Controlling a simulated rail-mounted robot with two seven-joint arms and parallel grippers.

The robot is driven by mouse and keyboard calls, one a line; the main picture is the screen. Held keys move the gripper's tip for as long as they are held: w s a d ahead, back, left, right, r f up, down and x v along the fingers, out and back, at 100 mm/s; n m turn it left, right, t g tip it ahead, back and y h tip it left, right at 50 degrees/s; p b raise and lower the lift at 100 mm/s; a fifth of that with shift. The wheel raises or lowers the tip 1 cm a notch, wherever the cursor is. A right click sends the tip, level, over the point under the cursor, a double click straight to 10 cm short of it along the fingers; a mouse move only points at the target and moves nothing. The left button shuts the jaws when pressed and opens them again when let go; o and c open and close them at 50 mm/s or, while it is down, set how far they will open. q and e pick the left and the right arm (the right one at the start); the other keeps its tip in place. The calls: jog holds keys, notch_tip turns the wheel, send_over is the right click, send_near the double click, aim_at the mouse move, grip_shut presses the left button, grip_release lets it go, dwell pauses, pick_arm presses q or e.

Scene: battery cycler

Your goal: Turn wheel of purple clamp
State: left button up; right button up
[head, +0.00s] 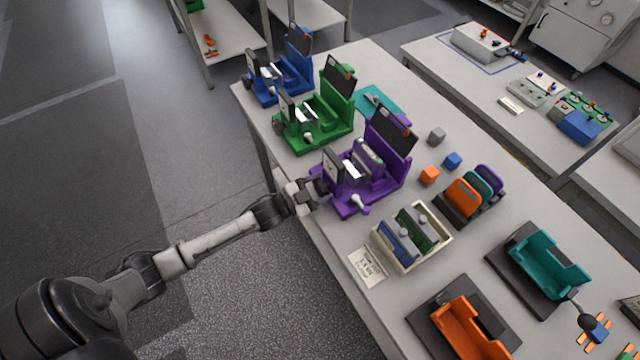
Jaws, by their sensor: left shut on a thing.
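The purple clamp (386,190) stands on the near part of the long table, between the green clamp and the cream tray. It has a dark panel at its back and a pale block with a light cell inside. My left gripper (318,188) reaches in from the left at the table's edge and is shut at the clamp's left side, where the wheel is. The wheel is mostly hidden by the gripper, so its angle cannot be told. My right gripper is not in view.
A green clamp (325,128) and a blue clamp (284,84) stand farther back. A cream tray (408,264) with cells, a note (367,266), small cubes, and orange (466,335) and teal (545,262) holders fill the table's right side. The floor left of the table is clear.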

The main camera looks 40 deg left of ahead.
pick_arm(q)
jog(key=o, duration=0.9)
jog(key=shift+o, duration=0.2)
jog(key=v, duration=1.3)
jog(key=shift+s, duration=0.35)
jog(key=shift+a, duration=0.15)
